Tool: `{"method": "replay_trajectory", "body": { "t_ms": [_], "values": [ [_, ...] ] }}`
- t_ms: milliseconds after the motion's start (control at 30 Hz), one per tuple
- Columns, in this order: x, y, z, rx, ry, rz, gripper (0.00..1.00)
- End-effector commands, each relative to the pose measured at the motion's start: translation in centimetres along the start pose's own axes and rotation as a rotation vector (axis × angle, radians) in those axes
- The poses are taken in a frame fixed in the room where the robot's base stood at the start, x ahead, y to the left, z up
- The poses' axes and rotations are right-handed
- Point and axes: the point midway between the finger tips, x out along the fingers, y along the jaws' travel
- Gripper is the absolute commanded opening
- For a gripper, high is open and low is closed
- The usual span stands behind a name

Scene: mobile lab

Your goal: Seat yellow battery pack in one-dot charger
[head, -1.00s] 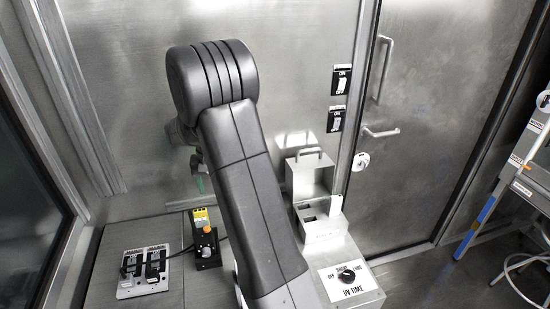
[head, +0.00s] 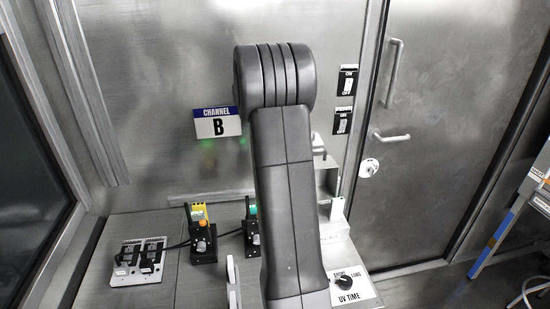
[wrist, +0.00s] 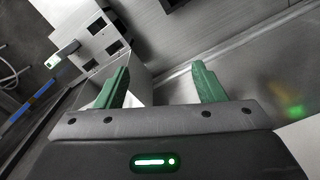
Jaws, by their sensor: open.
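A yellow-topped pack (head: 199,212) sits upright in a black holder with a grey knob on the bench, left of my arm. A similar black holder with a green-topped piece (head: 252,211) stands beside it, partly behind my arm. I cannot make out dot marks on either. My gripper (wrist: 162,85) shows in the wrist view with its two green fingers wide apart and nothing between them. In the head view it is hidden behind my arm. The wrist view shows a metal box (wrist: 100,42) with square openings beyond the left finger.
A white switch panel with cables (head: 140,262) lies at the bench's left. A "CHANNEL B" sign (head: 217,123) is on the back wall. A UV TIME dial (head: 345,281) is at the bench's right front. Wall switches (head: 347,81) and a door with handles (head: 391,73) are farther right.

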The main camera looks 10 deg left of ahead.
Motion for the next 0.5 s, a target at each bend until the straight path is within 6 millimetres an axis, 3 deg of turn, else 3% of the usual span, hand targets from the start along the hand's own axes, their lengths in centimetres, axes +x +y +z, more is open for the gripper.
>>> {"method": "replay_trajectory", "body": {
  "t_ms": [200, 500],
  "values": [
    [-0.5, 1.4, -0.7, 0.035, 0.001, -0.001, 0.63],
    [-0.6, 1.6, -0.8, 0.038, 0.001, 0.000, 0.63]
  ]
}}
